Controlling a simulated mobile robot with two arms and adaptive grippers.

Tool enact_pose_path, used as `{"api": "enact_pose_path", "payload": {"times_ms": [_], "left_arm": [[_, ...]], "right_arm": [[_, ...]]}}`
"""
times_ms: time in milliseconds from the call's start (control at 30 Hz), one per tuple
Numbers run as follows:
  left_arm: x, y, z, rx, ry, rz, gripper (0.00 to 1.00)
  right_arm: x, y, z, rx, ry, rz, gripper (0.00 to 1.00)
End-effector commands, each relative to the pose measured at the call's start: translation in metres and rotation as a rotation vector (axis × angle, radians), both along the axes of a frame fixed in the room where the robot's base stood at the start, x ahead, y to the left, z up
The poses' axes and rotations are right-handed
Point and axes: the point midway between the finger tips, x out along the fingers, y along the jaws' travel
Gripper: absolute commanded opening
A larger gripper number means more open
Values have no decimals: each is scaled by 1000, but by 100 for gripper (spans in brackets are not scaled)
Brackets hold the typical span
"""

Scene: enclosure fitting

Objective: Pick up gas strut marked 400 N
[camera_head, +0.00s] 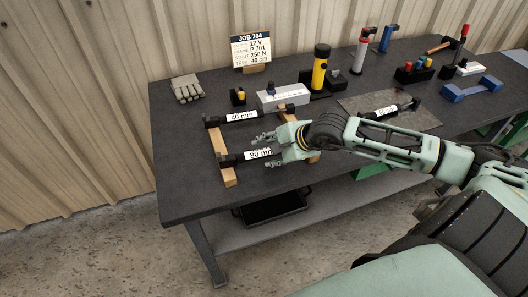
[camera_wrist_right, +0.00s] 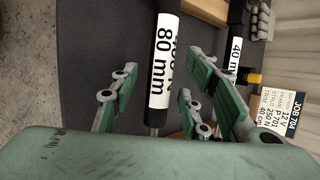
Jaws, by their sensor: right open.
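A black gas strut (camera_head: 231,158) with a white label reading "80 mm" lies across two wooden rails on the dark table. In the right wrist view the same strut (camera_wrist_right: 163,62) runs between my right fingers; a second label line ends in "N", its number hard to read. My right gripper (camera_head: 266,150) is open at the strut's labelled part, a finger on either side, with gaps visible. A second strut (camera_head: 241,116), labelled "40 mm", lies behind it on the rails; it also shows in the wrist view (camera_wrist_right: 235,45). My left gripper is not in view.
A sign (camera_head: 251,52) reading JOB 704, with a 250 N line, stands at the back. Gloves (camera_head: 186,88), a grey box (camera_head: 283,97) and a yellow torch (camera_head: 320,68) stand behind the rails. A grey mat (camera_head: 420,117) holds another dark part. The table's left front corner is clear.

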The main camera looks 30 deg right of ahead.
Motion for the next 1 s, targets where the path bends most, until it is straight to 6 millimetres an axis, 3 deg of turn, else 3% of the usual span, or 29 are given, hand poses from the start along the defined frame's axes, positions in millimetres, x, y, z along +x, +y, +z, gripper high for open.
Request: {"api": "enact_pose_path", "payload": {"times_ms": [500,1000], "left_arm": [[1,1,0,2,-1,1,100],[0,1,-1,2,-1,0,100]], "right_arm": [[0,0,0,0,0,0,1],[1,0,4,1,-4,1,0]]}}
